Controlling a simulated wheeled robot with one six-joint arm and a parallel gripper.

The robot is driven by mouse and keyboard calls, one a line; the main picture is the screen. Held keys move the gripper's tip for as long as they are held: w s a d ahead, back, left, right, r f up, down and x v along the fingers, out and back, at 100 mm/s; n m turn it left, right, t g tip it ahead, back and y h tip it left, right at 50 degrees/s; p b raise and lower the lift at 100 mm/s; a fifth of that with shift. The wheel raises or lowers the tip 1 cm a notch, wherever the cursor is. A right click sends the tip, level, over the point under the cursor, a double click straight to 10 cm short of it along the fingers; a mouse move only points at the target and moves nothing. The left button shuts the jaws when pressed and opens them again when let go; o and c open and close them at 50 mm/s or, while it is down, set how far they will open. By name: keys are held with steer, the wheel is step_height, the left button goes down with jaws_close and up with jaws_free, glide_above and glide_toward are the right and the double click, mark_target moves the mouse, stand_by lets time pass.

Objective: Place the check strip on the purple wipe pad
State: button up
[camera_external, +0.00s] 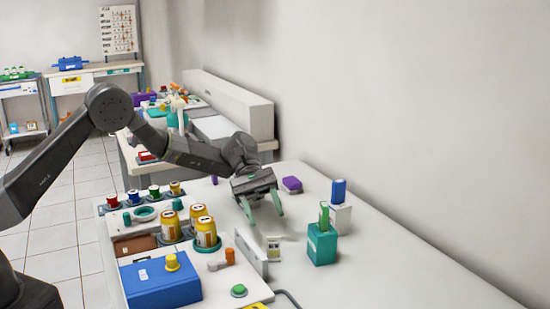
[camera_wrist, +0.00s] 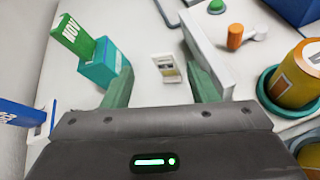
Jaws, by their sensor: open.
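A small pale strip with a printed label and a yellowish band, apparently the check strip (camera_external: 273,249), lies on the white tabletop. It also shows in the wrist view (camera_wrist: 167,69), between and beyond my fingertips. The purple pad (camera_external: 291,184) lies on the table farther back, near the wall; it is not in the wrist view. My gripper (camera_external: 264,217) is open and empty above the table, between pad and strip in the picture. Its green fingers also show in the wrist view (camera_wrist: 160,76), apart from the strip.
A teal box (camera_external: 322,247) with a green card and a white box (camera_external: 341,218) with a blue card stand right of the strip. A low white upright panel (camera_external: 251,252) stands close on its left. Yellow jars (camera_external: 206,233) and a blue box (camera_external: 160,287) lie farther left.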

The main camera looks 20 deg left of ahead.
mark_target(273, 238)
steer(key=x, duration=0.7)
steer(key=shift+s+d+f+p, duration=0.15)
steer(key=shift+f+p, duration=0.2)
steer(key=shift+f, duration=0.2)
steer(key=c, duration=0.9)
steer(key=shift+c, duration=0.6)
